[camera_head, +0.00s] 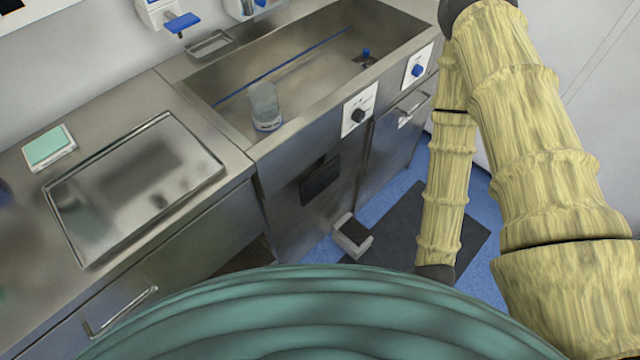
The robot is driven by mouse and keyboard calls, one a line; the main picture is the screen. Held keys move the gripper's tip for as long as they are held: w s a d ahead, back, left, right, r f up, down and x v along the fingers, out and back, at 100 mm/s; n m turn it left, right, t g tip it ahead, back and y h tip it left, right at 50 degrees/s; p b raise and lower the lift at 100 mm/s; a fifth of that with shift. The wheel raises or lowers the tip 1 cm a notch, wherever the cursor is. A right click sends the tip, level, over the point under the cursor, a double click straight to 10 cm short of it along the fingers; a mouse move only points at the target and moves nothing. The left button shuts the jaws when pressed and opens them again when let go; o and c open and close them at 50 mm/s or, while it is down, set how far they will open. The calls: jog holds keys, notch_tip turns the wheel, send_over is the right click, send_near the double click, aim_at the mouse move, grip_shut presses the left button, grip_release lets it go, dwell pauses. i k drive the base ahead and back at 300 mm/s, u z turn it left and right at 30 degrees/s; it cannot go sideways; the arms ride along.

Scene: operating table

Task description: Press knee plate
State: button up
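The knee plate appears to be the dark rectangular panel (320,182) on the front of the steel scrub sink (275,170). It sits below the sink's front rim and is fully visible, with nothing touching it. My arm, in a yellow cover, rises at the right and folds back down to a dark end near the bottom centre-right. That lower end is right of the panel and apart from it. My gripper's fingers cannot be made out; the green rounded shape at the bottom hides what lies beyond.
A clear container (265,107) is in the basin. A metal tray (130,185) lies on the left counter.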

aim_at(320, 179)
jog(key=u, duration=1.25)
jog(key=k, duration=0.9)
jog(key=z, duration=0.95)
